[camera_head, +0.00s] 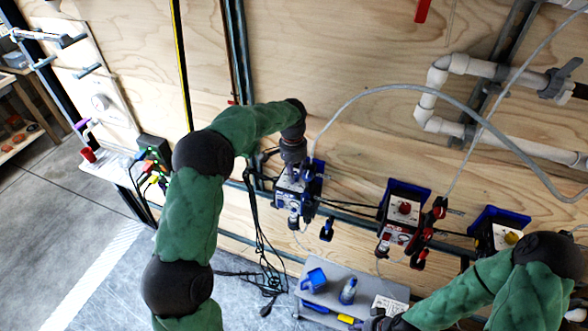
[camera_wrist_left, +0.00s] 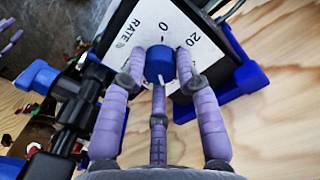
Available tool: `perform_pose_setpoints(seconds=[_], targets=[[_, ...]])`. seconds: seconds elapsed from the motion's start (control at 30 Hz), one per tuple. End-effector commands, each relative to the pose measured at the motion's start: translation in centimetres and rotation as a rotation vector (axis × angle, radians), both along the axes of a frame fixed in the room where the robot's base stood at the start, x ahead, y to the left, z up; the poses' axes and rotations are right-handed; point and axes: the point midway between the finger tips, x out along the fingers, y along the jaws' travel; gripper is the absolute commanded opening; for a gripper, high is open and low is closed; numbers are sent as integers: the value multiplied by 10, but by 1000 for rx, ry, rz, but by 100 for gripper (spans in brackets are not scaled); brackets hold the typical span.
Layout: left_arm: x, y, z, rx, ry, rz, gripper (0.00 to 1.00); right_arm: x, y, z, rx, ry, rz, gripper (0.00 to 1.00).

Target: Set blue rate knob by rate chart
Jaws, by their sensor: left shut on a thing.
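The blue rate knob (camera_wrist_left: 159,63) is on a white dial plate (camera_wrist_left: 135,35) marked RATE, 0 and 20 in the left wrist view. My left gripper (camera_wrist_left: 160,82) has purple fingers closed around the knob. A pale pointer mark shows at the knob's lower edge; its exact setting is unclear. In the head view my left gripper (camera_head: 292,160) is at the top of the blue pump (camera_head: 287,199), covering its knob. A white printed card (camera_head: 390,307), perhaps the rate chart, lies on the grey bench; its text is unreadable. My right gripper (camera_head: 380,323) is beside the card, its fingers unclear.
A red-knobbed pump (camera_head: 400,213) and a yellow-knobbed pump (camera_head: 505,237) stand to the right on the wall rail. A clear hose (camera_head: 400,88) arches over the pumps. Black cables (camera_head: 262,240) hang to the left.

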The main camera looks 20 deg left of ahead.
Motion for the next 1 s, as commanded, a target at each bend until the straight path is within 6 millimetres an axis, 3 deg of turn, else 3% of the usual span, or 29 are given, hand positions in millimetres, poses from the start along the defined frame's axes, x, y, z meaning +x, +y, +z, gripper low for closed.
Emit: perform_pose_setpoints(seconds=[0.4,1.0], targets=[[2,0,2,0,-8,-230,0,0,0,11,0,0,0,40],[2,-1,2,-1,-9,-278,0,0,0,12,0,0,0,40]])
